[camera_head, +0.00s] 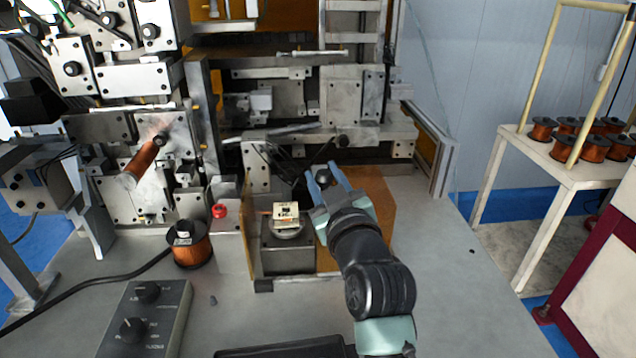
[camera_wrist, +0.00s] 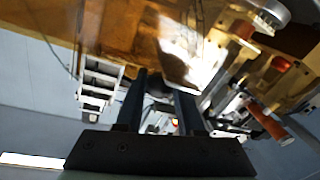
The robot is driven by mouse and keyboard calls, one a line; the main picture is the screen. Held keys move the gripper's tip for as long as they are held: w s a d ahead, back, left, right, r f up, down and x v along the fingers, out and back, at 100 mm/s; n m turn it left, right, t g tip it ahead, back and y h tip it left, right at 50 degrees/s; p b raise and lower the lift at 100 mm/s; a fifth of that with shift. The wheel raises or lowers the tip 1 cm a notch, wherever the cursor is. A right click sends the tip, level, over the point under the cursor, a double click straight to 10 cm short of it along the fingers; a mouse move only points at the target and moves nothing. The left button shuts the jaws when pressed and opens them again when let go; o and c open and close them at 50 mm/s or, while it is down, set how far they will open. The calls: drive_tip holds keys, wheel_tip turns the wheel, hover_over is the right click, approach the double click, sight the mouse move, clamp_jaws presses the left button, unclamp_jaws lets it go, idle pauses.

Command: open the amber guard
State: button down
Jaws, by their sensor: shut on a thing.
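The amber guard (camera_head: 378,208) is a see-through orange panel around the coil fixture in the head view, partly hidden behind my arm. Another amber edge (camera_head: 247,225) stands left of the fixture. My gripper (camera_head: 324,180) is at the back of the fixture, shut on a round black knob (camera_head: 323,174). In the wrist view the guard (camera_wrist: 110,28) fills the top, and the dark knob (camera_wrist: 159,86) shows between my two fingers (camera_wrist: 163,90). How the knob joins the guard is hidden. A small pale coil part (camera_head: 285,215) sits on the fixture left of my gripper.
A copper spool (camera_head: 190,245) and a red button (camera_head: 219,211) stand left of the fixture. A control box with knobs (camera_head: 145,318) is at front left. Winder machinery rises behind. The bench top (camera_head: 460,290) is clear at right.

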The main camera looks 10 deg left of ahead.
drive_tip(key=shift+r, duration=0.1)
drive_tip(key=c, duration=0.5)
unclamp_jaws()
drive_tip(key=shift+s+d, duration=0.2)
drive_tip(key=shift+s, duration=0.25)
drive_tip(key=b+v, duration=0.3)
drive_tip(key=v, duration=0.9)
